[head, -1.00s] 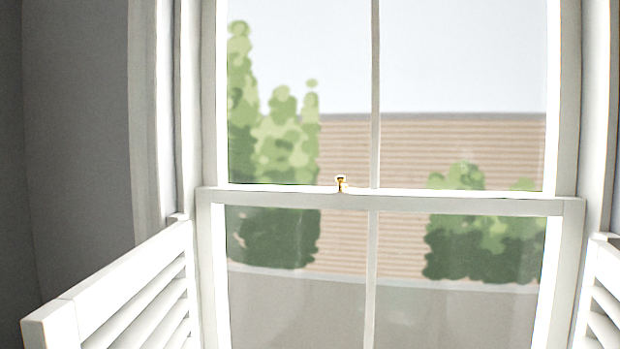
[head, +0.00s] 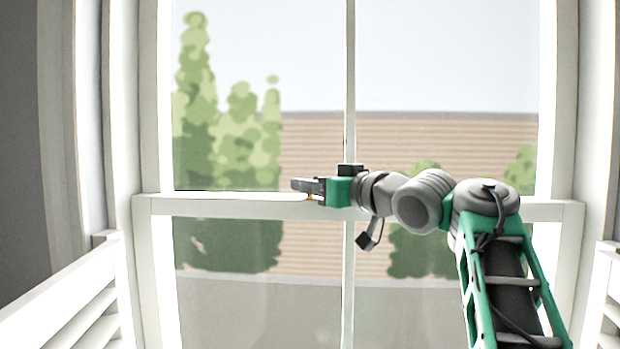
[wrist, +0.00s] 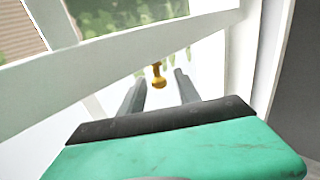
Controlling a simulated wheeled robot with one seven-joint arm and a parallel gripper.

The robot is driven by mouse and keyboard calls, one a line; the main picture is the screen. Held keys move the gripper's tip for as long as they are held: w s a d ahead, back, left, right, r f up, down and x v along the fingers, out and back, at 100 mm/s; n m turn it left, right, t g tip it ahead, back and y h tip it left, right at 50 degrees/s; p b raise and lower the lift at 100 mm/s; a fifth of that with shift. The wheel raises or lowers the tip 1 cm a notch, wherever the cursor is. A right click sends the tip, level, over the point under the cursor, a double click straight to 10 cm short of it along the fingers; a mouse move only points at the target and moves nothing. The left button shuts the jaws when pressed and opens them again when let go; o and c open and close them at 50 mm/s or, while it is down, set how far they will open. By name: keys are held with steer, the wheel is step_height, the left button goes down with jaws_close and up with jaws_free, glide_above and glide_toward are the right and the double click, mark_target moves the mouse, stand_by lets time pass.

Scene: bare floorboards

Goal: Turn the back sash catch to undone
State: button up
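The sash catch (wrist: 158,76) is a small brass fitting with a rounded knob on the white meeting rail (head: 220,204) of the window. In the wrist view it shows between the two grey fingers of my gripper (wrist: 160,84), with a gap on each side. My gripper is open and holds nothing. In the head view my gripper (head: 300,187) reaches left along the rail. Only a speck of the brass catch (head: 310,197) shows just below the fingers, and the rest is hidden. Whether the catch is done up or undone I cannot tell.
A vertical glazing bar (head: 350,90) stands behind my wrist. White louvred shutters stand at the left (head: 75,295) and right (head: 608,290) of the window. The rail to the left of my gripper is clear.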

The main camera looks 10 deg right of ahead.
steer(key=shift+w+a, duration=0.2)
steer(key=shift+w, duration=0.25)
jaws_close()
stand_by(0.3)
